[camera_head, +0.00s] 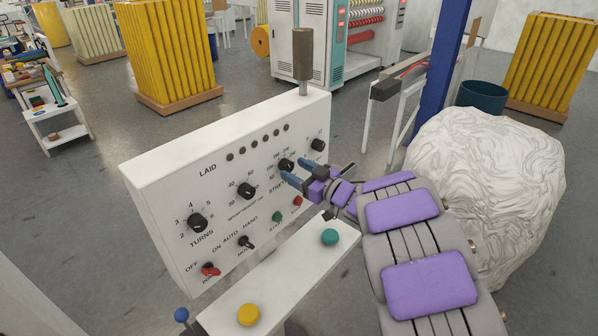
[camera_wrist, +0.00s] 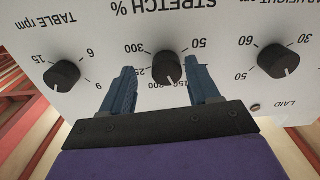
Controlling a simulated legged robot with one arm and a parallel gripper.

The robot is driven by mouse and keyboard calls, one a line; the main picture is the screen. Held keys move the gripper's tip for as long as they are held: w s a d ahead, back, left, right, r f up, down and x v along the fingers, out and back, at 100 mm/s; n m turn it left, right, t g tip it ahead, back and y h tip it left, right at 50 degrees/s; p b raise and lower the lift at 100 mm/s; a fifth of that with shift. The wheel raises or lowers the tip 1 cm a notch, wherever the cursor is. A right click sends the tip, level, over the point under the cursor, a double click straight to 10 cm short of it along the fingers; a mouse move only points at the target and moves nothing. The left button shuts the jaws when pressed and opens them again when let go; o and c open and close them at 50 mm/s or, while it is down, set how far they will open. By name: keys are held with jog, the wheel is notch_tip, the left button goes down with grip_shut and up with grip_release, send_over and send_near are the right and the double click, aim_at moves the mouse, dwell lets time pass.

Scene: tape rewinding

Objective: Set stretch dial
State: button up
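My gripper (camera_wrist: 163,76) is open, with one blue finger on each side of the dial and a gap showing on both sides. In the head view my gripper (camera_head: 297,171) is at the panel's right part, and the stretch dial (camera_head: 287,164) shows just beyond the fingers. Some scale numbers are partly hidden by the fingers.
The table rpm dial (camera_wrist: 62,74) and another dial (camera_wrist: 278,61) flank the stretch dial. The panel also carries a turns dial (camera_head: 197,222), a red switch (camera_head: 210,269) and small buttons. A ledge with a yellow button (camera_head: 248,314) and a teal button (camera_head: 330,237) lies below.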

jog(key=shift+a+f, duration=0.1)
jog(key=shift+a, duration=0.75)
jog(key=c, duration=0.3)
jog(key=shift+a, duration=0.1)
jog(key=shift+c, duration=0.8)
jog(key=shift+w+d+f, duration=0.1)
jog(key=shift+d, duration=0.15)
jog(key=shift+c, duration=1.4)
jog(key=shift+d, duration=0.1)
jog(key=shift+c, duration=1.2)
jog(key=shift+n, duration=0.3)
jog(key=n+b, duration=0.3)
jog(key=n, duration=0.2)
jog(key=shift+d, duration=0.1)
jog(key=shift+n+b, duration=1.15)
jog(key=shift+n, duration=0.75)
